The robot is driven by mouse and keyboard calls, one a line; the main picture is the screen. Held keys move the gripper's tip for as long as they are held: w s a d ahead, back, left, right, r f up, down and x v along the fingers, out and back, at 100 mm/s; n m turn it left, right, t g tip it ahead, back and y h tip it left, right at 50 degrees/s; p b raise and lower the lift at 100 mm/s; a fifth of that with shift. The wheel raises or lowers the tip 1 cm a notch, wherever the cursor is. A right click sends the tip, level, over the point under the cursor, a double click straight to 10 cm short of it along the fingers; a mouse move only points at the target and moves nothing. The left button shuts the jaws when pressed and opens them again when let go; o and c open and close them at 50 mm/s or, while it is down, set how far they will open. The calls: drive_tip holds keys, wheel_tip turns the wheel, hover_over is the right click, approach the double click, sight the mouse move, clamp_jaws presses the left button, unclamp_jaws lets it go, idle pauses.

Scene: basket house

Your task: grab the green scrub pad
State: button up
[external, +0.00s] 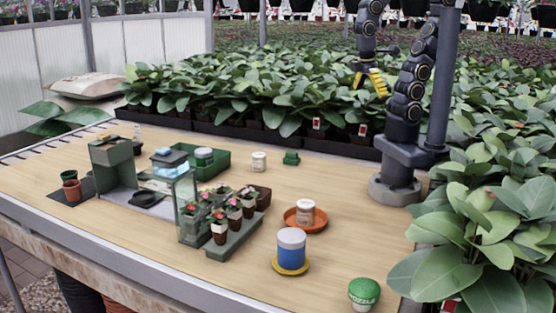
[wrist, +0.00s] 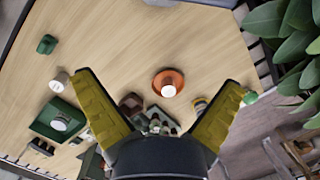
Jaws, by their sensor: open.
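A small dark green object (external: 291,158), which looks like the green scrub pad, lies on the wooden table toward the back. It also shows near the upper left in the wrist view (wrist: 46,44), with bare table around it.
A white jar (external: 259,161) stands left of the green object. A green tray (external: 214,163) holds another jar. An orange saucer (external: 318,223) bears a jar; a blue-and-white jar (external: 291,248) stands nearer. A glass-sided case (external: 187,205) and potted flowers (external: 236,215) occupy the middle.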

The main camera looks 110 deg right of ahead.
drive_tip(key=w+d, duration=0.3)
drive_tip(key=w, duration=0.1)
drive_tip(key=n+t, duration=0.2)
drive_tip(key=n, duration=0.7)
hover_over(292, 152)
drive_tip(key=f, duration=2.2)
drive_tip(key=shift+s+d, duration=0.2)
drive_tip(key=shift+d, duration=0.2)
wheel_tip(292, 152, down, 2)
drive_tip(key=shift+f, duration=0.2)
drive_tip(key=shift+w+a+f, duration=0.1)
drive_tip(key=shift+f, duration=1.25)
drive_tip(key=shift+w+a+f, duration=0.1)
drive_tip(key=shift+f, duration=1.25)
drive_tip(key=c, duration=1.2)
